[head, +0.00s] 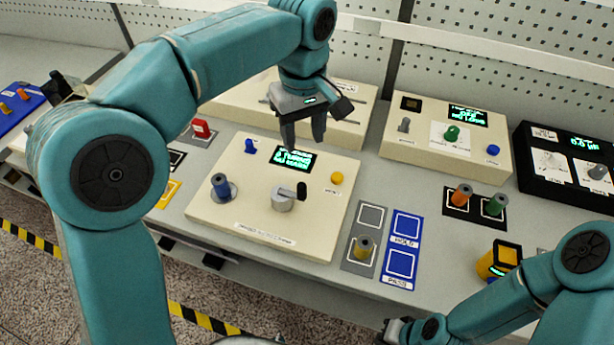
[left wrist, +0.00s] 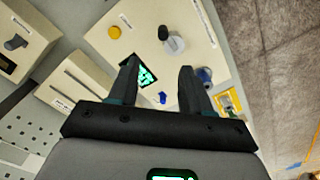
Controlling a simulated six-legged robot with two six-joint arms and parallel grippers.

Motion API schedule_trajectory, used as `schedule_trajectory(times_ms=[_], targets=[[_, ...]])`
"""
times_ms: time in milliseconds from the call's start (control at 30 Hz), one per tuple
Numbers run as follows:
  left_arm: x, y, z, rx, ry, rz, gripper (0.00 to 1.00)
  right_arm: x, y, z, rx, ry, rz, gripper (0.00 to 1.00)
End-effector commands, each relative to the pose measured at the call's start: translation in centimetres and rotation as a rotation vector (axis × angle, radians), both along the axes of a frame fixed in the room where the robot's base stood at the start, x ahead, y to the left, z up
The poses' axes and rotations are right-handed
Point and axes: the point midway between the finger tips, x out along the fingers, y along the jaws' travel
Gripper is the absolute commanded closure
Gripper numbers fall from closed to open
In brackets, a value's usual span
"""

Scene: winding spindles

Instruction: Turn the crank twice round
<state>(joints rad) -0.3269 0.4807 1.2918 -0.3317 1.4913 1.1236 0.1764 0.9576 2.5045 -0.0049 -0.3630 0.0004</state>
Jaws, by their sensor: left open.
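The crank (head: 284,200) is a grey hub and arm with a dark upright handle (head: 301,190), on a cream panel (head: 240,222). The crank also shows in the left wrist view (left wrist: 175,45), beyond my fingertips. My left gripper (head: 303,140) is open and empty, pointing down above the back of the panel, apart from the crank. In the left wrist view its two fingers (left wrist: 159,68) stand apart with nothing between them. A green-lit display (head: 294,160) lies behind the crank; its text is hard to read. My right gripper (head: 396,330) is partly visible at the bottom edge, its jaws unclear.
On the same panel stand a blue spindle (head: 222,187) left of the crank, a small blue knob (head: 250,146) and a yellow button (head: 337,178). Other panels stand behind.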

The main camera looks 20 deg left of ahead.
Motion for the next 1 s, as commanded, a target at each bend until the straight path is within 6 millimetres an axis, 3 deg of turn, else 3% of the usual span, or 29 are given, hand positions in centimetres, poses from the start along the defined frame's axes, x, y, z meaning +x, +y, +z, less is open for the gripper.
schedule_trajectory(times_ms=[233, 700, 1000], targets=[[-0.7, 0.1, -1.8, 0.001, 0.001, 0.002, 0.51, 0.0, 0.0, -0.1, 0.000, 0.001, 0.000, 1.00], [-1.0, 0.1, -12.5, 0.000, 0.004, 0.002, 0.51, 0.0, 0.0, 0.3, 0.000, 0.000, 0.000, 1.00], [-0.7, 0.1, -16.0, -0.001, 0.000, 0.002, 0.51, 0.0, 0.0, 0.6, 0.000, 0.000, 0.000, 1.00]])
